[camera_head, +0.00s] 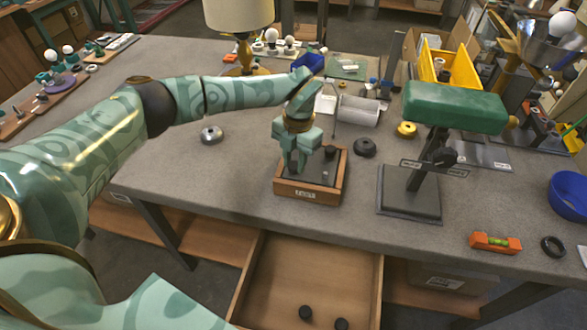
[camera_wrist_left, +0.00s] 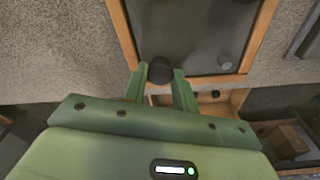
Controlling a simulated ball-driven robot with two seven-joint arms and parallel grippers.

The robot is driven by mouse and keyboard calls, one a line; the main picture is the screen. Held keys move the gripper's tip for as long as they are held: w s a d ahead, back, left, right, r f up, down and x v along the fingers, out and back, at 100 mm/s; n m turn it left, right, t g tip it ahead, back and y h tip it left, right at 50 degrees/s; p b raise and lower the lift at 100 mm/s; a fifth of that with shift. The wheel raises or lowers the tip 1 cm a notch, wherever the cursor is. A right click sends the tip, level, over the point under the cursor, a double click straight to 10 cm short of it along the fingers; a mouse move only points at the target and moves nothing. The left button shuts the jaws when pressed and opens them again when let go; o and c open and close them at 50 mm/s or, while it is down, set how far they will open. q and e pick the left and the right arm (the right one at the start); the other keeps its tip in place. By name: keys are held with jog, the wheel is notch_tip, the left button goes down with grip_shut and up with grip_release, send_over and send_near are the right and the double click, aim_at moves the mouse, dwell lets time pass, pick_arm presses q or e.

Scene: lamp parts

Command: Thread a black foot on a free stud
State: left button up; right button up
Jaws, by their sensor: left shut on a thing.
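My left gripper (camera_head: 297,168) points down over the near left corner of a wood-framed box (camera_head: 310,197) with a dark plate on top. In the left wrist view, my left gripper (camera_wrist_left: 160,80) is shut on a black foot (camera_wrist_left: 160,71) at the plate's edge. Whether this foot is on a stud is hidden. Another black foot (camera_head: 330,151) stands on the plate's far right part. A small grey stud (camera_wrist_left: 224,60) shows on the plate in the left wrist view. Two loose black feet, one left (camera_head: 305,312) and one right (camera_head: 341,324), lie in the open drawer. My right gripper is out of view.
The open wooden drawer (camera_head: 268,285) lies below the table's front edge. A green-topped stand (camera_head: 410,193) is right of the box. The grey table left of the box is mostly clear.

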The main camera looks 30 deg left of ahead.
pick_arm(q)
jog(key=shift+s+f+m, duration=0.2)
jog(key=shift+f+m, duration=0.15)
jog(key=shift+m, duration=0.35)
jog(key=m, duration=0.1)
jog(key=m+p, duration=0.1)
jog(key=shift+r+m, duration=0.2)
jog(key=shift+m, duration=0.1)
jog(key=m, duration=0.3)
jog(key=shift+f+y, duration=0.1)
jog(key=shift+y, duration=0.2)
jog(key=shift+f+m+p, duration=0.1)
jog(key=shift+m+p, duration=0.2)
jog(key=shift+m, duration=0.3)
